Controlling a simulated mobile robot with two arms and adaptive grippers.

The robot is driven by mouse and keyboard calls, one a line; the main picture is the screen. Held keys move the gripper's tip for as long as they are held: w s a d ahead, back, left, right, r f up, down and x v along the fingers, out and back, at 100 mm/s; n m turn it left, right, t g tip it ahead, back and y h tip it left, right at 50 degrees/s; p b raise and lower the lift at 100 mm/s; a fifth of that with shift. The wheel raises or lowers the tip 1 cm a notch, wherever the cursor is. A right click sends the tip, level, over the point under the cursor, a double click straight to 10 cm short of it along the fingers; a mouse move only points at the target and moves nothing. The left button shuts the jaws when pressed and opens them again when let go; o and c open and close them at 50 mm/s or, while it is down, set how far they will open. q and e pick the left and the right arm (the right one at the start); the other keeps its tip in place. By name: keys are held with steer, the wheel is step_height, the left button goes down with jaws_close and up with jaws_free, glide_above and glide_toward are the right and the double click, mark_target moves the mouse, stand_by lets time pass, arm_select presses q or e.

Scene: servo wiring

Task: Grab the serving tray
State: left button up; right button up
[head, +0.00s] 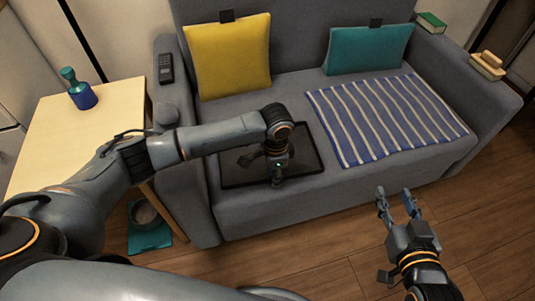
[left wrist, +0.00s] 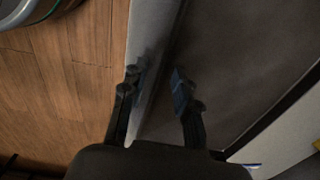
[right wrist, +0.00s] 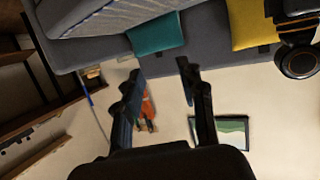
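The serving tray (head: 308,163) is a flat dark rectangle lying on the grey sofa seat, left of the striped blanket. My left arm crosses over it and hides part of it. My left gripper (head: 277,182) points down at the tray's front edge. In the left wrist view the left gripper (left wrist: 157,74) has its fingers apart, with the tray (left wrist: 240,70) as a dark surface and its edge running between them. I cannot tell whether a finger touches it. My right gripper (head: 394,192) is open and empty over the floor, away from the tray.
A blue striped blanket (head: 385,115) lies on the seat. A yellow cushion (head: 228,55) and a teal cushion (head: 367,50) lean on the backrest. A side table (head: 45,135) with a blue bottle (head: 82,95) stands left. A remote (head: 165,68) lies on the left armrest.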

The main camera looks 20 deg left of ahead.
arm_select(q)
jaws_close()
steer(key=shift+w+r, duration=0.1)
steer(key=shift+r, duration=0.05)
